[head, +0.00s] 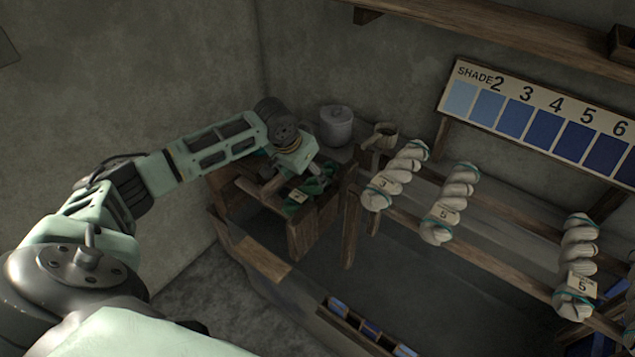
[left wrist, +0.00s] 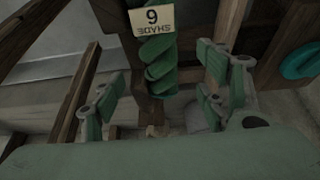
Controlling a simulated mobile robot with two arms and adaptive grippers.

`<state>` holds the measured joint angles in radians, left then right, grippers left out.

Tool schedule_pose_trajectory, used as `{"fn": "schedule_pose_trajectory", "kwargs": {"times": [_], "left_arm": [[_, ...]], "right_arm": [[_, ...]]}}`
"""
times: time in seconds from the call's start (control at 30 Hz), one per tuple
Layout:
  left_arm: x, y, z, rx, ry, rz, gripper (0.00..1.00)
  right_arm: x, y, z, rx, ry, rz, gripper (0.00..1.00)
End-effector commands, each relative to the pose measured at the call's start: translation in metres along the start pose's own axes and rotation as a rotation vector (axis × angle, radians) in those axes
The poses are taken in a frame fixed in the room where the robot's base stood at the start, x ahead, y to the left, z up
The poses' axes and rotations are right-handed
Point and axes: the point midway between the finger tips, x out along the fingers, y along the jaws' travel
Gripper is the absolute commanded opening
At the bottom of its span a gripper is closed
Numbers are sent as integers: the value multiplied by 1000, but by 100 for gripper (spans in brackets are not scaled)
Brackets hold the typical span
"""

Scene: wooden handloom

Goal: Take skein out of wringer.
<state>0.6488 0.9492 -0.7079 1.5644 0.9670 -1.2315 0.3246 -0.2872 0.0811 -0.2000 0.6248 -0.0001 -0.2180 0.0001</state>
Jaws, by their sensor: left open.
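A dark green twisted skein (left wrist: 160,52) with an upside-down paper shade tag hangs upright in the left wrist view. In the head view the green skein (head: 318,184) and its tag show at the wooden wringer (head: 300,236). My left gripper (head: 298,184) is over the wringer, partly covering the skein. In the left wrist view the open left gripper (left wrist: 160,92) has its fingers apart, one set on each side of the skein's lower end. I cannot tell whether they touch it. My right gripper is not in view.
Several white skeins with tags, one here (head: 450,205), hang on wooden rails right of the wringer. A shade board (head: 545,125) is on the wall. A low compartment box (head: 368,328) is in front.

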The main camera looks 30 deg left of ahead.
Motion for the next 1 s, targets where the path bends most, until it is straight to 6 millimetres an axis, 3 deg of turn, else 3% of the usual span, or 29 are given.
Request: {"fn": "schedule_pose_trajectory", "kwargs": {"times": [0.33, 0.5, 0.73, 1.0], "left_arm": [[46, 1, 4, -1, -2, 0, 67], [62, 1, 5, 1, -1, -1, 67], [64, 1, 5, 2, 0, -2, 67], [64, 0, 5, 2, 0, -2, 45]], "right_arm": [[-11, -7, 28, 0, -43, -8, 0], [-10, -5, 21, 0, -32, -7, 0], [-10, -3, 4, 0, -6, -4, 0], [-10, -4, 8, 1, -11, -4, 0]]}}
